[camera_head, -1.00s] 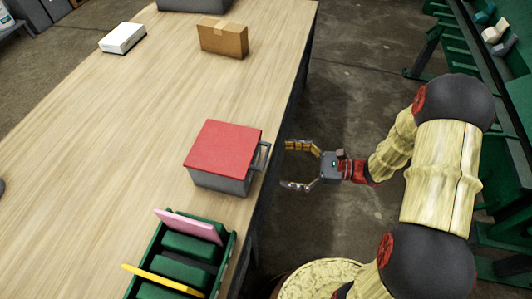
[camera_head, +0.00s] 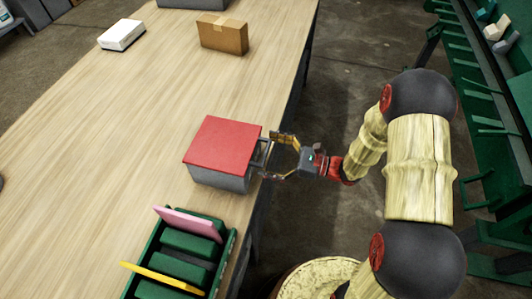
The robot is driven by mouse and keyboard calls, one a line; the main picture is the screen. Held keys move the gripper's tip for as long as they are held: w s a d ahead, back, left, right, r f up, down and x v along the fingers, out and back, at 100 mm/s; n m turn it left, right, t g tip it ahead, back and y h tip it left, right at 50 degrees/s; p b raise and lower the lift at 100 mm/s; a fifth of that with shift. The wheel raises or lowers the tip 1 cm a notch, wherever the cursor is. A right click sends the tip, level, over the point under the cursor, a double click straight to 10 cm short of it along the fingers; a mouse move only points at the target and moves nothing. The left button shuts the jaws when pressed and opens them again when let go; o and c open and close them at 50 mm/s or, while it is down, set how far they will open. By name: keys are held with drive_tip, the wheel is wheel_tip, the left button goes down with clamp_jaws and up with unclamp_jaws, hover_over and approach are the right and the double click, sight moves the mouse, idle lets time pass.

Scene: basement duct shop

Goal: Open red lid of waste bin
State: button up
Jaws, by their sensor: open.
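The waste bin (camera_head: 220,179) is a grey box on the wooden table, near its right edge. Its flat red lid (camera_head: 222,143) lies shut on top. A grey handle (camera_head: 263,153) stands out from the bin's right side. My gripper (camera_head: 273,156) is open at the handle, with one finger on its far side and one on its near side. I cannot tell whether the fingers touch the handle.
A green rack (camera_head: 151,250) with a pink panel (camera_head: 188,223) and a yellow panel (camera_head: 163,279) stands in front of the bin. A cardboard box (camera_head: 222,36) and a white box (camera_head: 122,35) sit farther back. The table left of the bin is clear.

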drive_tip(key=c, duration=1.5)
drive_tip(key=shift+c, duration=0.6)
drive_tip(key=shift+r, duration=0.15)
